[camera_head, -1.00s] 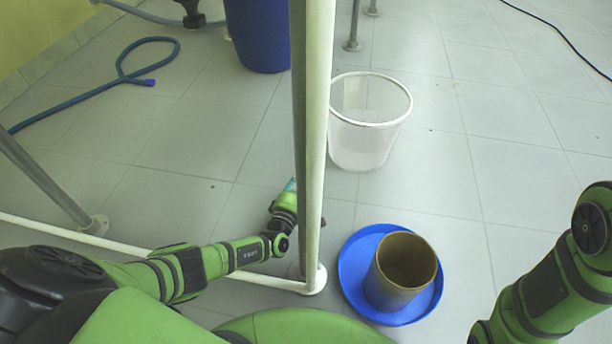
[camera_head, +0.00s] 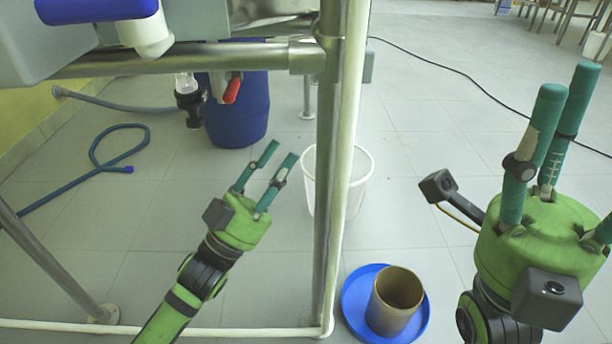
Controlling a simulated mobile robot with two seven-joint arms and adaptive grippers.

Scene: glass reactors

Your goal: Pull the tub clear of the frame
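The white, open-topped tub (camera_head: 357,190) stands upright on the floor behind the frame's upright post (camera_head: 329,130). The post hides its middle, and slivers show on both sides. My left gripper (camera_head: 284,151) is to the left of the post and tub, with its fingers apart and nothing between them. Its fingertips appear near the tub's left side in the picture, but I cannot tell the depth between them. My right gripper (camera_head: 566,78) is raised at the right, close to the camera, fingers spread and empty.
A blue dish (camera_head: 350,300) holding a brown pot (camera_head: 396,302) sits right of the post's foot. A white rail (camera_head: 230,331) runs low along the front. A blue barrel (camera_head: 240,115) and a blue hose (camera_head: 95,160) are behind left.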

